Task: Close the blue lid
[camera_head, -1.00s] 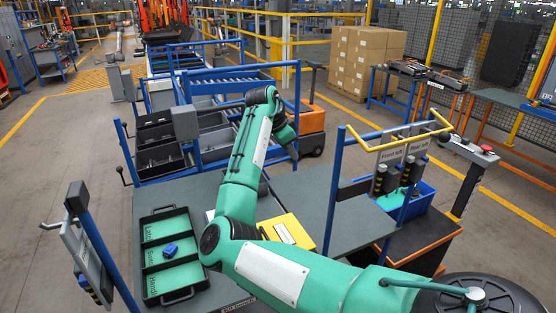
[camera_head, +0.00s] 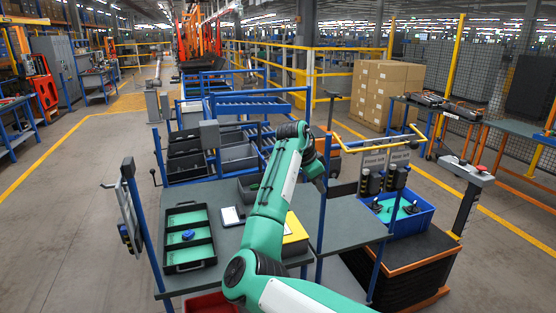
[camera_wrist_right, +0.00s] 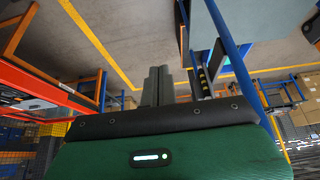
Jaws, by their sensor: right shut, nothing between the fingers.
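I cannot make out a part that is clearly a blue lid. A small blue piece (camera_head: 188,236) lies in the middle compartment of the black tray (camera_head: 167,240) with green lining, on the grey table. A blue bin (camera_head: 424,224) stands open at the right, with black items on a green bottom. My right arm reaches up across the table in the head view; its gripper (camera_head: 321,184) is partly hidden by the wrist. In the wrist view, its two grey fingers (camera_wrist_right: 157,86) are together and empty, apart from the blue posts beyond. My left gripper is not in view.
A yellow box (camera_head: 295,232) and a white tablet (camera_head: 231,216) lie on the table close to my arm. Blue posts and a yellow bar (camera_head: 375,148) frame the right side. Grey bins (camera_head: 238,157) stand behind. Open floor lies at the left.

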